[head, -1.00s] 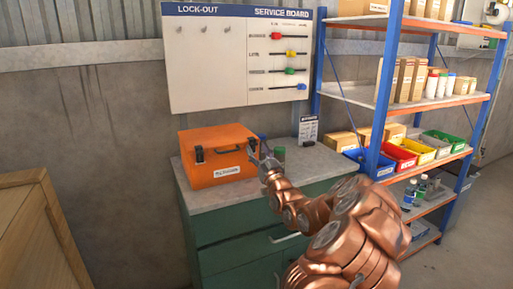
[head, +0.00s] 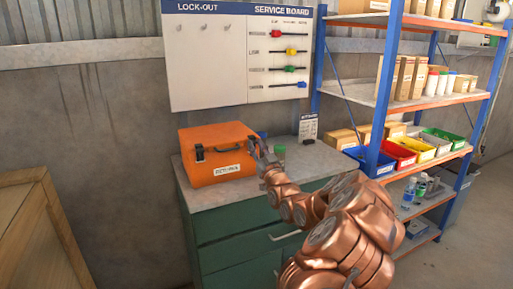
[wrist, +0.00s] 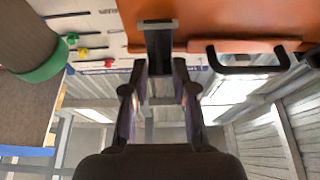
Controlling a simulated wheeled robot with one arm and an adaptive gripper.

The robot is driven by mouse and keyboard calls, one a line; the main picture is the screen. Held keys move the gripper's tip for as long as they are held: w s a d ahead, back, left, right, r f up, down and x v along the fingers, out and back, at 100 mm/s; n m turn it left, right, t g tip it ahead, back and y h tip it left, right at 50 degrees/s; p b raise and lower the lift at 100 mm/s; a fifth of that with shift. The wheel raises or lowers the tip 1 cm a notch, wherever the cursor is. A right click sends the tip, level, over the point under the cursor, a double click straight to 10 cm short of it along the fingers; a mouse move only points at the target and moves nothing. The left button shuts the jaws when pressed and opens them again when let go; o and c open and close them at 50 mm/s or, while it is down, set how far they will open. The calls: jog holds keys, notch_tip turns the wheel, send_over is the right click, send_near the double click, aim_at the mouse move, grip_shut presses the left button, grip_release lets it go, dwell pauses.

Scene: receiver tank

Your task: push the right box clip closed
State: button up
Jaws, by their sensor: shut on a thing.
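The orange box (head: 215,170) stands lid down on the grey counter top, with a dark handle and a white label on its front. Its left clip (head: 199,153) shows in the head view. My gripper (head: 257,150) is at the box's right front and largely hides the right clip there. In the wrist view, the dark right clip (wrist: 159,48) stands out against the orange box front, between the fingertips of my gripper (wrist: 160,78), which is shut on it. The box handle (wrist: 240,60) is to the right of it.
A green-topped cylinder (head: 279,152) and a small sign card (head: 308,128) stand on the counter (head: 225,193) right of the box. A blue-orange shelf rack (head: 385,90) with bins is at the right. A wooden crate (head: 40,230) is at the left.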

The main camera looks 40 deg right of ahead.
grip_shut()
jog(key=shift+r, duration=0.1)
jog(key=shift+w+r+g+b, duration=0.15)
jog(key=shift+r+g+b, duration=0.1)
jog(key=shift+g+b, duration=0.2)
jog(key=shift+g, duration=0.25)
jog(key=o, duration=0.9)
grip_release()
jog(key=shift+f, duration=0.1)
